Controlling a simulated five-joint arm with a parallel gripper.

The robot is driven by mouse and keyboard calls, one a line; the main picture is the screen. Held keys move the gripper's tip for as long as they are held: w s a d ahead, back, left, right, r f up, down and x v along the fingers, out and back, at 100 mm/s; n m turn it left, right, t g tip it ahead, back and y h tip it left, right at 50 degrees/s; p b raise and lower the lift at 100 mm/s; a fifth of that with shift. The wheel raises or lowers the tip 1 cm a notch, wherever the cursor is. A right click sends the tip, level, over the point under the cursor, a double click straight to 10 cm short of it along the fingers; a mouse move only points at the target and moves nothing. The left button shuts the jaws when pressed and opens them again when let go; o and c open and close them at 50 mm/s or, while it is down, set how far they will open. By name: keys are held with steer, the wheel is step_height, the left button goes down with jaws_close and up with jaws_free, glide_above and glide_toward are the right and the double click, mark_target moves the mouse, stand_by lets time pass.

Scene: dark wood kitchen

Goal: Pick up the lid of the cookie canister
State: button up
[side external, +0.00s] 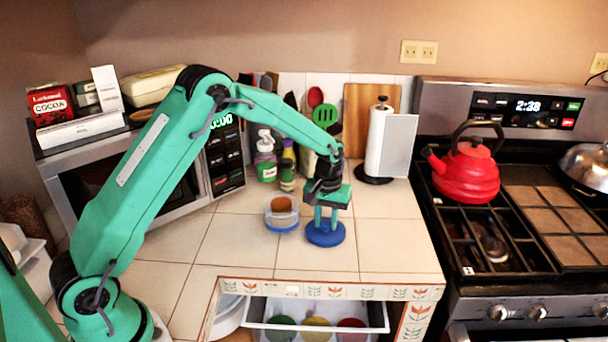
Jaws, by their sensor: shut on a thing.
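My gripper (326,217) points down over the tiled counter and is shut on the blue round lid (325,236). The lid lies flat below the fingertips; I cannot tell whether it touches the counter or hangs just above it. The part between the fingers is too small to make out. The cookie canister (282,223) stands just left of the lid. It is a clear, bluish tub, open at the top, with a brown cookie (281,204) showing in it.
Bottles (265,165), a utensil holder and a paper towel roll (380,140) stand behind. A microwave (130,165) is at left, a stove with a red kettle (467,175) at right. An open drawer (318,315) with bowls juts out in front.

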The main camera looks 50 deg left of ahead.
steer(key=shift+r, duration=0.1)
steer(key=shift+r, duration=0.5)
step_height(320, 180, up, 3)
steer(key=shift+d+r, duration=0.15)
steer(key=s+d+r, duration=0.6)
steer(key=d, duration=0.3)
steer(key=shift+d+r, duration=0.25)
steer(key=shift+d, duration=0.15)
steer(key=shift+w, duration=0.1)
step_height(320, 180, up, 3)
steer(key=n, duration=0.6)
glide_above(327, 223)
steer(key=s+a, duration=0.6)
steer(key=a, duration=0.6)
steer(key=shift+w+d+r, duration=0.1)
steer(key=shift+d, duration=0.15)
